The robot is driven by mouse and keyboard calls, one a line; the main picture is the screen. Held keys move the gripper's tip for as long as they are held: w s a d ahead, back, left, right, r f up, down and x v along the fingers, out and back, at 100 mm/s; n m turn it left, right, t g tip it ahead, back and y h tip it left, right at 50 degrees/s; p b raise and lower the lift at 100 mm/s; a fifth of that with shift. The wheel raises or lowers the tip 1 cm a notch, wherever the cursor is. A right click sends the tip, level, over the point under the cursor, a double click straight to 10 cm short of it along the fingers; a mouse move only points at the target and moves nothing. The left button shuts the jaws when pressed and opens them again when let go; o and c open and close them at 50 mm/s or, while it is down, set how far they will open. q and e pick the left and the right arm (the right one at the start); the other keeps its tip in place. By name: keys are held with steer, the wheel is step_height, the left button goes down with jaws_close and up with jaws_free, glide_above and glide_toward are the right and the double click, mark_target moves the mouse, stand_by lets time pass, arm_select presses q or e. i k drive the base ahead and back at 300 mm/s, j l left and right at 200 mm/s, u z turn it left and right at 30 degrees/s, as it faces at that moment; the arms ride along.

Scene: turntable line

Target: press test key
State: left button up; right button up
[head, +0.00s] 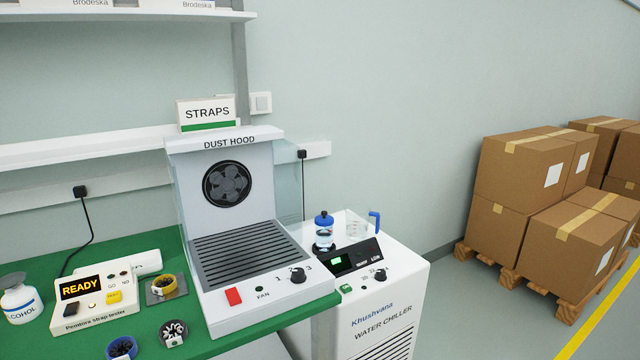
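The strap tester (95,300) is a cream box on the green bench at the lower left, its display (80,287) reading READY in yellow on black. I cannot read which of these is marked as the test key. A pale rounded piece shows behind the tester. Neither of my grippers is in the head view.
An alcohol bottle (18,301) stands left of the tester. The dust hood (215,308) and water chiller (385,300) stand further right. Stacked cartons (520,175) sit on pallets.

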mark_target(115, 297)
steer(key=u, duration=1.25)
